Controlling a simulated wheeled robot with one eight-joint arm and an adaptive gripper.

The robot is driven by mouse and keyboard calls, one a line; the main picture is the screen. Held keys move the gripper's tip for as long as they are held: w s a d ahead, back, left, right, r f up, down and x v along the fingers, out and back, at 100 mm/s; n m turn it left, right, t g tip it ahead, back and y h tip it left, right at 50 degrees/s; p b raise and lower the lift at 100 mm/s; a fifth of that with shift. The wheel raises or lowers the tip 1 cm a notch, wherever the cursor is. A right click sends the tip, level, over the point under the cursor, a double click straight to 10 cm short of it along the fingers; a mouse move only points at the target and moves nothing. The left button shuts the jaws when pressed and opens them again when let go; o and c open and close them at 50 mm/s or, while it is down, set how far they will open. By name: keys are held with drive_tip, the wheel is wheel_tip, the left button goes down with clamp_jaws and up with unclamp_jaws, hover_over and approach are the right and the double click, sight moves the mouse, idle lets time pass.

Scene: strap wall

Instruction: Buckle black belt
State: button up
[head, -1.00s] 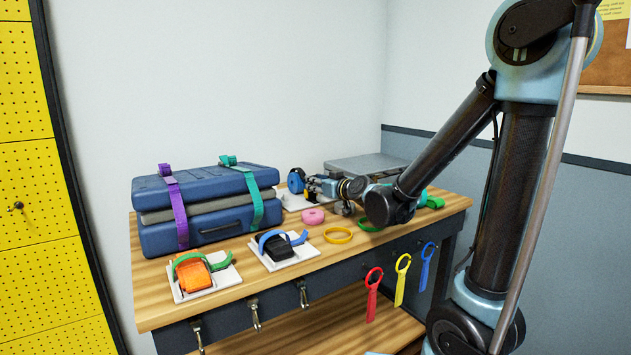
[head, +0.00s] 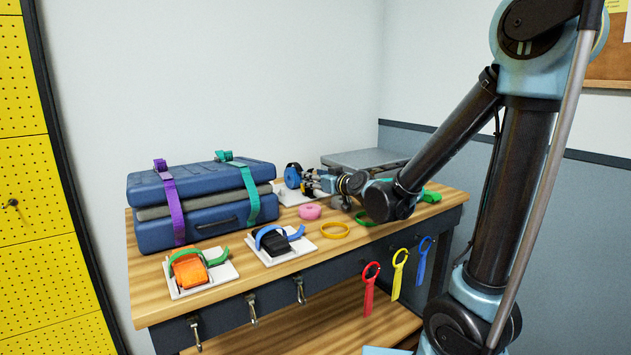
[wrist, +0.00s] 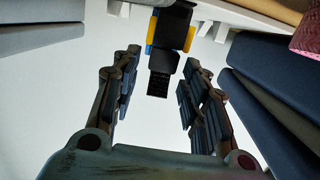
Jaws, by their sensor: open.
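My gripper (head: 322,183) is at the back of the workbench, its fingers pointing left towards a blue round piece with a dark centre (head: 293,175) on a white plate. In the wrist view my gripper (wrist: 160,78) is open, its two fingers wide apart. A black strap piece (wrist: 159,84) shows between and beyond the fingertips, apart from both. It joins a black body (wrist: 172,28) with yellow and blue at its sides. I cannot tell whether this is the belt's end. A black block with a blue strap (head: 276,240) sits on a white plate at the front.
Blue cases (head: 200,205) with purple and green straps stand at the left. An orange block with a green strap (head: 190,268) is at the front left. A pink roll (head: 310,212) and yellow ring (head: 335,230) lie nearby. A grey case (head: 365,160) is behind my gripper.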

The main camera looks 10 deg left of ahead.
drive_tip(key=shift+v, duration=5.6)
drive_tip(key=shift+d+f, duration=0.1)
